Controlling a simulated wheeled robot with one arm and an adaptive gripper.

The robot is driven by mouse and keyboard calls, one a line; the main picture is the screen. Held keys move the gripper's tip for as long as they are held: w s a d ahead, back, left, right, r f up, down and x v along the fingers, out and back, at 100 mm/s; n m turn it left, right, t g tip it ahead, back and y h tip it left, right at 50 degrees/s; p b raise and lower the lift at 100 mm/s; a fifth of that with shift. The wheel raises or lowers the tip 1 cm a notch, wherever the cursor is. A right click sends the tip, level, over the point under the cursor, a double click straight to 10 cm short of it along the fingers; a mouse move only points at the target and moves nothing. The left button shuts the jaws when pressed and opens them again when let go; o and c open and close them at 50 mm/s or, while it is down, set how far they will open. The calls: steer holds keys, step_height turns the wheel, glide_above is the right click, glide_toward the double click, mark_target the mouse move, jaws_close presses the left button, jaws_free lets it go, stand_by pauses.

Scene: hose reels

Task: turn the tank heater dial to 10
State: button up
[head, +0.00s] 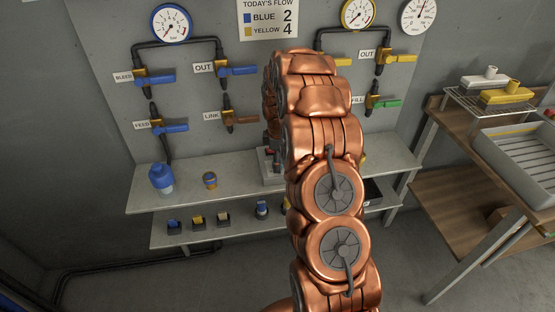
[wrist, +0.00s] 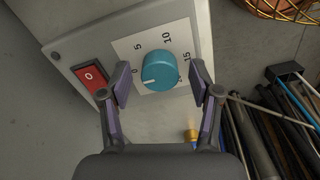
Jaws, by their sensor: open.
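The teal tank heater dial (wrist: 160,71) sits on a white scale plate (wrist: 125,46) printed 0, 5, 10 and 15, with a further mark partly hidden at the lower right. A pale pointer mark on the dial is at its lower left, on the 0 side and away from the 10. My gripper (wrist: 159,76) is open, with one finger on each side of the dial. Gaps show between the fingers and the dial; I cannot tell their depth. In the head view my copper arm hides the gripper and the dial.
A red rocker switch (wrist: 90,76) lies just left of my left finger. Black rods and hoses (wrist: 270,130) and a wire basket (wrist: 285,8) are at the right. In the head view, a shelf (head: 235,178) holds a blue bottle (head: 161,178), below blue-handled valves (head: 238,70).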

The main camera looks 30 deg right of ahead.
steer(key=c, duration=1.1)
steer(key=shift+c, duration=0.2)
steer(key=shift+f+b, duration=0.1)
steer(key=shift+b, duration=0.2)
